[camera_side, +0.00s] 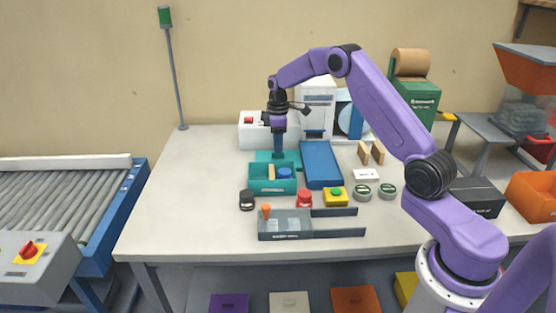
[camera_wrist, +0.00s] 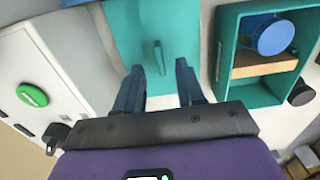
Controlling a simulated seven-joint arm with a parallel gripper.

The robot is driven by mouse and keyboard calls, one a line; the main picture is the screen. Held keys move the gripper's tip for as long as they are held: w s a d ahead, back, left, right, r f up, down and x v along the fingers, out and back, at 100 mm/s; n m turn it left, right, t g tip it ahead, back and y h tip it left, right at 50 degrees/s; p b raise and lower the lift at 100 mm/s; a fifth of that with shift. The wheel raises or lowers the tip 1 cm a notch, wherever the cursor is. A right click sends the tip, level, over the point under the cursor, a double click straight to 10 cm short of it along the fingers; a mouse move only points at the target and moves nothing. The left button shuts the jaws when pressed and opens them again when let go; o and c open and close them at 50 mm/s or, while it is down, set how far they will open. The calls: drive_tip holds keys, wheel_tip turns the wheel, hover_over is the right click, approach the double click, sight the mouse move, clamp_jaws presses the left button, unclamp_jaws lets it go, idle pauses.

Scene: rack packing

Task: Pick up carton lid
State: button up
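The teal carton lid (camera_wrist: 180,28), flat with a small upright teal handle (camera_wrist: 158,57), lies behind the carton. It also shows in the side view (camera_side: 264,156), partly covered by my gripper. My gripper (camera_wrist: 159,66) is open and empty, pointing down over the lid. Its two dark blue fingers stand apart on either side of the handle in the wrist view; I cannot tell the exact height. It also shows in the side view (camera_side: 279,153). The open teal carton (camera_side: 272,187) stands in front of the lid and holds a blue round piece (camera_wrist: 273,34) and a wooden block (camera_wrist: 262,64).
A blue panel (camera_side: 322,164) lies right of the carton. A white box (camera_side: 257,132) and a white machine (camera_side: 317,105) stand behind. A red-topped item (camera_side: 304,198), yellow button box (camera_side: 335,197) and grey tray (camera_side: 286,225) stand in front. The table's left side is clear.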

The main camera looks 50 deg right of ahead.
sight(278, 157)
drive_tip(key=shift+f, duration=1.55)
clamp_jaws()
drive_tip(key=shift+r, duration=0.1)
